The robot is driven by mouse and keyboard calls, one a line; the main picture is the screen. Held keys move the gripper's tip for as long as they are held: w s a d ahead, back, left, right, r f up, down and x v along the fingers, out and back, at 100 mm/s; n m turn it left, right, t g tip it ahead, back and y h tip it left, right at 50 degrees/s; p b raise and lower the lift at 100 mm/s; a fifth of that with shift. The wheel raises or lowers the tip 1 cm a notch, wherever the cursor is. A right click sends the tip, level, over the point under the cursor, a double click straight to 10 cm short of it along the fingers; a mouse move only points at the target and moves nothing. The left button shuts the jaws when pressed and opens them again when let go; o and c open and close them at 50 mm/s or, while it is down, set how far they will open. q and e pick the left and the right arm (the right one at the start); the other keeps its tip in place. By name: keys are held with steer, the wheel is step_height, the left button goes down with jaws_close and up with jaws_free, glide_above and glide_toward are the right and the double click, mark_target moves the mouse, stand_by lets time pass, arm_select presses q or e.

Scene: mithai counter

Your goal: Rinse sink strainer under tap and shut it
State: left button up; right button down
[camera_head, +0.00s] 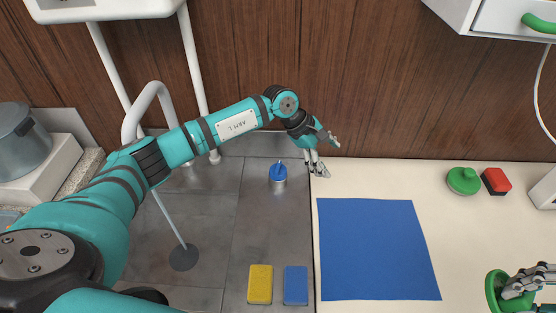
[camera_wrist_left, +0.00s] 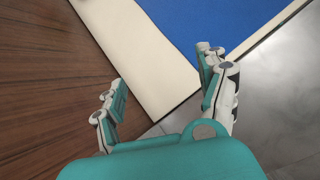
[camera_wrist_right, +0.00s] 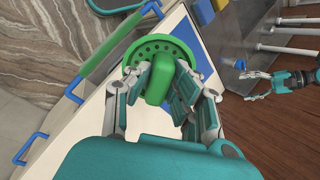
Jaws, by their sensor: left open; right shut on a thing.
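The green sink strainer (camera_head: 493,291) is at the lower right of the head view. A thin pale stream (camera_head: 170,222) runs down to a dark round drain (camera_head: 183,258). My left gripper (camera_head: 327,155) is open and empty, right of that cylinder.
A blue mat (camera_head: 375,250) lies on the cream counter. Yellow (camera_head: 260,284) and blue (camera_head: 295,285) sponges lie on the metal surface. A green round object (camera_head: 463,181) and a red-and-black block (camera_head: 496,181) sit at the back right. A pot (camera_head: 22,140) stands far left.

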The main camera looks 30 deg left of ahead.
mark_target(278, 167)
arm_select(q)
steer(key=s+a+r+n+g+y+p, duration=0.1)
steer(key=s+a+n+g+y+p, duration=0.15)
steer(key=a+y, duration=0.75)
arm_select(e)
step_height(278, 167, up, 3)
steer(key=shift+f+b, duration=0.2)
steer(key=shift+b, duration=0.2)
steer(key=shift+f, duration=0.2)
arm_select(q)
steer(key=a+f+h+b, duration=0.1)
steer(key=f+b, duration=0.1)
steer(key=f, duration=0.1)
steer(key=a+f+h+b, duration=0.1)
steer(key=f+b, duration=0.1)
steer(key=f, duration=0.2)
steer(key=w+a+f+h+b, duration=0.1)
steer(key=f+b, duration=0.1)
steer(key=f, duration=0.2)
steer(key=shift+a+f+m+h+b, duration=0.25)
steer(key=shift+a+h+b, duration=0.05)
steer(key=shift+a+b, duration=0.1)
arm_select(e)
step_height(278, 167, down, 6)
steer(key=shift+f, duration=0.2)
